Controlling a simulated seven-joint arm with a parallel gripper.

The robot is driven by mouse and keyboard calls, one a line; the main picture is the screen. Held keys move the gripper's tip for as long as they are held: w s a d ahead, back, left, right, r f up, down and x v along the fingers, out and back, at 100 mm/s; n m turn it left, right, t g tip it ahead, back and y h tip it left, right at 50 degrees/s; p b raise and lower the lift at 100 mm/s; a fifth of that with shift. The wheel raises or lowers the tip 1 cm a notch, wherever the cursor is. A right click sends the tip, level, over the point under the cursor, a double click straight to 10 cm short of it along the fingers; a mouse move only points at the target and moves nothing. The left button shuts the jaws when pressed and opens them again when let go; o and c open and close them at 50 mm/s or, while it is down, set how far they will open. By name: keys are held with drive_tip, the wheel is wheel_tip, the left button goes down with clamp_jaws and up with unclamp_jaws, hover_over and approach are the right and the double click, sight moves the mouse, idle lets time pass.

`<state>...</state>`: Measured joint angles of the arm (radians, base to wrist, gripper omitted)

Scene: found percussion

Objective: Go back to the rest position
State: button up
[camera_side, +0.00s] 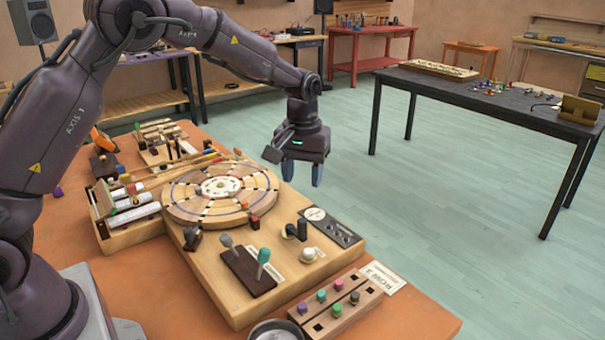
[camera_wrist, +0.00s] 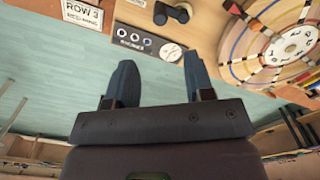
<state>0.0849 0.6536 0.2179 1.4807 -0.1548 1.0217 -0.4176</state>
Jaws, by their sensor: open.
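My gripper (camera_side: 302,172) hangs in the air past the far right edge of the orange table, above the green floor, with its fingers pointing down. In the wrist view its two blue-grey fingers (camera_wrist: 159,85) stand apart with only floor between them. It holds nothing and touches nothing. The round wooden disc (camera_side: 220,190) with a ring of coloured marks lies on the wooden board to the left of my gripper. It also shows at the upper right in the wrist view (camera_wrist: 276,45).
The board (camera_side: 225,290) carries a dark block with grey and green levers (camera_side: 250,268), a black knob and a dark plate (camera_side: 330,226). A peg rack (camera_side: 335,303) and a ROW 3 card (camera_side: 381,277) lie at the front. A dark table (camera_side: 470,92) stands farther right.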

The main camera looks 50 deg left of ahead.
drive_tip(key=s+d+r+m+t, duration=0.1)
drive_tip(key=s+r, duration=0.3)
drive_tip(key=s, duration=0.5)
drive_tip(key=s+d+r+m+t, duration=0.1)
drive_tip(key=s+r+m+t, duration=0.1)
drive_tip(key=s+r, duration=0.3)
drive_tip(key=s+d+r+m+t, duration=0.1)
drive_tip(key=s+r, duration=0.4)
drive_tip(key=s, duration=0.8)
drive_tip(key=m+t, duration=0.1)
drive_tip(key=m, duration=0.1)
drive_tip(key=shift+s+r+m+t, duration=0.15)
drive_tip(key=shift+s+m+t, duration=0.15)
drive_tip(key=shift+m, duration=0.1)
idle(0.8)
